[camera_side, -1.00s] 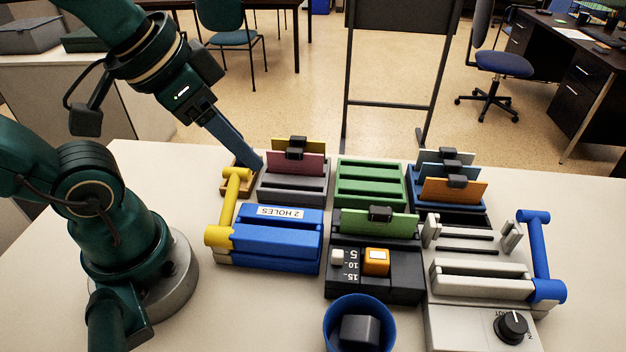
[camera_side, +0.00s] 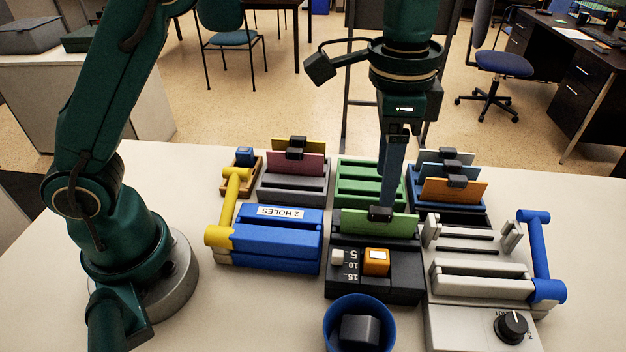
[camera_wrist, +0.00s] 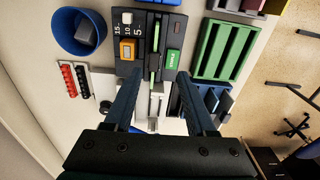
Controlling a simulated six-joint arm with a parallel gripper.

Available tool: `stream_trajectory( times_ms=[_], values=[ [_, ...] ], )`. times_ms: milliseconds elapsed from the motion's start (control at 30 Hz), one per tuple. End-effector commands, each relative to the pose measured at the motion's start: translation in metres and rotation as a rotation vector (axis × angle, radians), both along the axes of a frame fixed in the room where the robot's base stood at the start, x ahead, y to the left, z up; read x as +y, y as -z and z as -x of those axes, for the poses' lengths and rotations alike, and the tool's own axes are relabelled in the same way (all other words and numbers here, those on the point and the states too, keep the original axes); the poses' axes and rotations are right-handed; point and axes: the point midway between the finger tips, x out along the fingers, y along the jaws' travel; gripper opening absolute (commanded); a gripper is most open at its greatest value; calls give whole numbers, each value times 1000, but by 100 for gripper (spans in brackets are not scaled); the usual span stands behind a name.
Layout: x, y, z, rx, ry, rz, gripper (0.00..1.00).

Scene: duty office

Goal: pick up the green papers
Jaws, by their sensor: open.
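The green papers (camera_side: 364,223) stand upright in the black machine (camera_side: 375,275) at the middle of the table, with a black clip (camera_side: 380,213) on their top edge. In the wrist view they show edge-on as a thin green strip (camera_wrist: 154,65). My gripper (camera_side: 385,205) points straight down over the clip, with its fingertips close to it. In the wrist view my gripper (camera_wrist: 159,75) is open, one finger on each side of the strip. I cannot tell whether the fingers touch the clip or papers.
A green slotted rack (camera_side: 350,185) stands behind. Clipped orange papers (camera_side: 455,191) stand to the right, red ones (camera_side: 285,163) to the left. A blue punch (camera_side: 270,255), white machine (camera_side: 480,290) and blue cup (camera_side: 333,325) crowd around. Bare table lies at front left.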

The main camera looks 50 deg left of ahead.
Motion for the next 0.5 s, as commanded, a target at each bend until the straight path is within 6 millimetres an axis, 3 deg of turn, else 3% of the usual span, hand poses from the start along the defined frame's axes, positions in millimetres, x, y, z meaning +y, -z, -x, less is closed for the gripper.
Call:
stream_trajectory(
  times_ms=[500],
  values=[
    [-7,57,6,42,23,-17,56]
  ],
)
